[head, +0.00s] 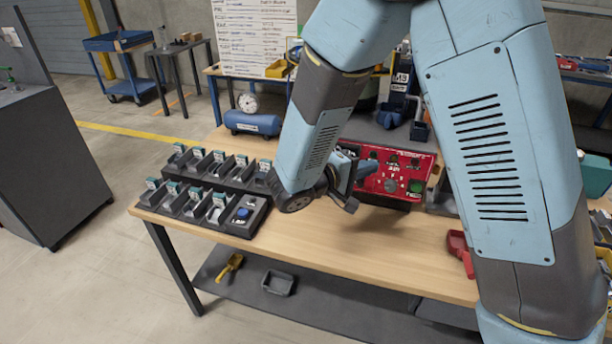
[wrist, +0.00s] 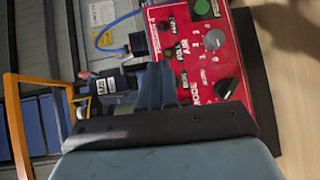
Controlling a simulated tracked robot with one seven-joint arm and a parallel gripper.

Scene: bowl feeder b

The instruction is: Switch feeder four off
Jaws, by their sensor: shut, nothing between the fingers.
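A red control box (head: 428,168) with knobs, lamps and white lettering stands on the wooden workbench, partly hidden by my arm in the head view. In the wrist view the box (wrist: 205,118) appears turned sideways, with a green button (wrist: 202,8), a grey knob (wrist: 214,40) and a black knob (wrist: 226,88) marked "MODE". Its title is partly legible and seems to start "FEEDER". My gripper (head: 374,184) is shut and empty, just in front of the box's left part. In the wrist view its fingers (wrist: 157,80) cover part of the panel's edge.
A dark rack of small bins (head: 215,192) with a blue button (head: 242,214) sits left of my gripper. A blue air tank with a gauge (head: 252,122) stands behind it. The bench front (head: 330,242) is clear.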

